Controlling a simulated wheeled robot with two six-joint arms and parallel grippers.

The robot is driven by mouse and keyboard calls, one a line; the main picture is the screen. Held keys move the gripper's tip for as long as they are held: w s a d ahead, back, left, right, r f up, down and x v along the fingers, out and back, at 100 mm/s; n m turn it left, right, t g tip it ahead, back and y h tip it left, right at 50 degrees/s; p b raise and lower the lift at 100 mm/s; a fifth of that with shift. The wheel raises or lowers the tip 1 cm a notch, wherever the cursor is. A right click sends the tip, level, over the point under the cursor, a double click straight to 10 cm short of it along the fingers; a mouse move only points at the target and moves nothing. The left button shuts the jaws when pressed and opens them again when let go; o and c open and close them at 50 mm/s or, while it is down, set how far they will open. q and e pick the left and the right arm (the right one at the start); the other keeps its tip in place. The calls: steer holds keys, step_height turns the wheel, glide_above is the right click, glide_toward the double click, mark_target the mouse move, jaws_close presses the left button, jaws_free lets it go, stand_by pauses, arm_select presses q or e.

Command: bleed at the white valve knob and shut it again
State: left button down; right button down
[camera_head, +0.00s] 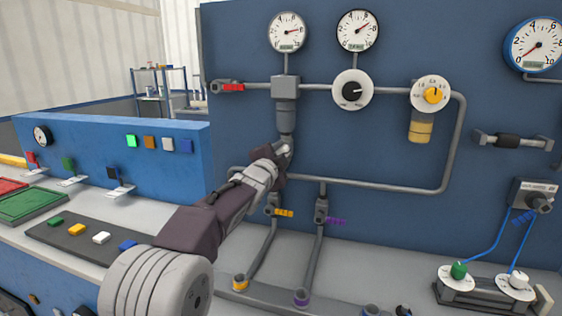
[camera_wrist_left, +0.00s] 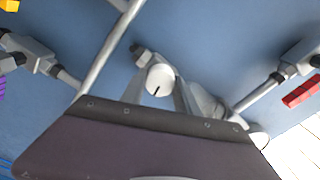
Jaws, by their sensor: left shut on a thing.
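The white valve knob (camera_wrist_left: 160,79) shows in the left wrist view as a round white end with a short dark mark. It sits between the fingertips of my left gripper (camera_wrist_left: 168,92), which is shut on it. In the head view my left gripper (camera_head: 283,150) reaches the pipework just below a grey cylindrical body (camera_head: 286,114). There the gripper covers the knob, so I cannot make it out. My right gripper is in neither view.
Grey pipes run across the blue panel (camera_head: 380,220). A red-handled valve (camera_head: 232,87), a yellow-handled valve (camera_head: 283,213) and a purple-handled valve (camera_head: 333,221) are near the arm. Two gauges (camera_head: 289,32) (camera_head: 358,31) are above. A lower blue console (camera_head: 100,150) stands left.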

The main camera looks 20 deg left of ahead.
arm_select(q)
steer(key=shift+f+m+b, duration=0.1)
steer(key=shift+m+b, duration=0.4)
steer(key=shift+m, duration=0.6)
steer(key=c, duration=0.9)
jaws_free()
steer(key=s+b, duration=0.1)
steer(key=s, duration=0.8)
steer(key=shift+a, duration=0.15)
